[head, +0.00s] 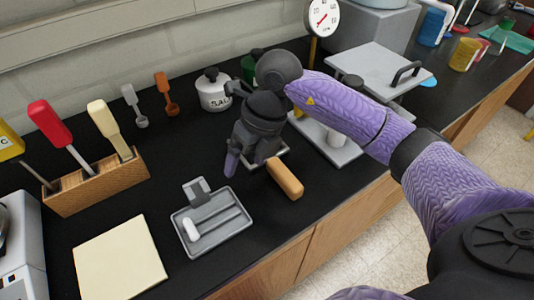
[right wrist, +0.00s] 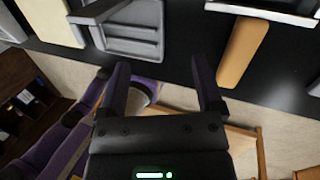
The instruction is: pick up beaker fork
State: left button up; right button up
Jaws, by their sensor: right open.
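The beaker fork appears to be the tool with the tan wooden handle (head: 285,179) on the black bench; its pale metal part at the far end is partly hidden by my right gripper (head: 246,160). In the right wrist view the handle (right wrist: 242,52) lies to the right of my right gripper (right wrist: 161,78), whose two fingers are apart with nothing between them. The gripper points down over the bench, beside the handle and apart from it in that view. My left gripper is in neither view.
A grey tray (head: 232,222) with a white piece lies left of the handle, also in the right wrist view (right wrist: 132,45). A cream pad (head: 119,262) and wooden tool block (head: 98,187) are further left. A white jar (head: 213,93) stands behind; a balance-like stand (head: 342,150) is right.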

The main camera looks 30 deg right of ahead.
aim_at(278, 165)
jog(key=d+h, duration=0.1)
jog(key=d, duration=0.1)
jog(key=d+r+h, duration=0.1)
jog(key=d, duration=0.1)
jog(key=w+d+m+h, duration=0.1)
jog(key=d, duration=0.1)
jog(key=shift+d+r+h, duration=0.15)
jog(key=shift+d+h, duration=0.15)
jog(key=f, duration=0.3)
jog(key=f+b, duration=0.1)
jog(key=f, duration=0.2)
jog(key=f+b, duration=0.1)
jog(key=f, duration=0.2)
jog(key=shift+w+d+f, duration=0.2)
jog(key=shift+d+f, duration=0.15)
jog(key=shift+f, duration=0.05)
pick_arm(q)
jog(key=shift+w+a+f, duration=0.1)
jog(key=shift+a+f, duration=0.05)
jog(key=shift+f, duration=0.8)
pick_arm(e)
grip_shut()
